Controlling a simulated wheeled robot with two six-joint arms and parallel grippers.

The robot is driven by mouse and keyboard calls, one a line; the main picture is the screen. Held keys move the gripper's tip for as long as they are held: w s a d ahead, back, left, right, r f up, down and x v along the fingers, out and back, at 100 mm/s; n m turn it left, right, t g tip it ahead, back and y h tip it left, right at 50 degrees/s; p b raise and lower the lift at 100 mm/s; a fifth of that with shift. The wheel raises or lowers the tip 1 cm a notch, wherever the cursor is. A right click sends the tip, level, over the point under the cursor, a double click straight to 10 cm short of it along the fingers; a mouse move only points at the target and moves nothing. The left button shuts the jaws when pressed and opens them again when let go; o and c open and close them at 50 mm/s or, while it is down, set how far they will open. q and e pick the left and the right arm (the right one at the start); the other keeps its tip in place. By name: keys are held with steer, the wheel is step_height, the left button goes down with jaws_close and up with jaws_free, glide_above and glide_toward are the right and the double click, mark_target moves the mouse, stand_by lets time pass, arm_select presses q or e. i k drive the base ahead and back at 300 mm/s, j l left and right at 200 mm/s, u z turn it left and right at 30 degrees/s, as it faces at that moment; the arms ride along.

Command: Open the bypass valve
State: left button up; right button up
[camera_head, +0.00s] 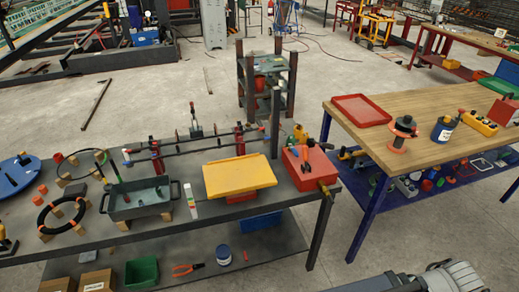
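I cannot pick out the bypass valve for certain. A pipe run (190,147) lies across the back of the dark workbench (170,238), held in red stands (156,155). Any valve handle is too small to read as open or closed. Neither of my grippers is in view.
A yellow tilted panel (239,177), a dark grey tub (142,203) and black rings (62,215) crowd the dark bench. A wooden-topped table (440,140) with a red tray (361,110) stands at right. A narrow rack (267,85) stands behind. Open concrete floor (215,95) lies beyond.

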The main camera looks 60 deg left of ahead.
mark_target(294, 151)
steer(key=u, duration=1.5)
steer(key=i+j, duration=0.45)
steer(key=j, duration=0.1)
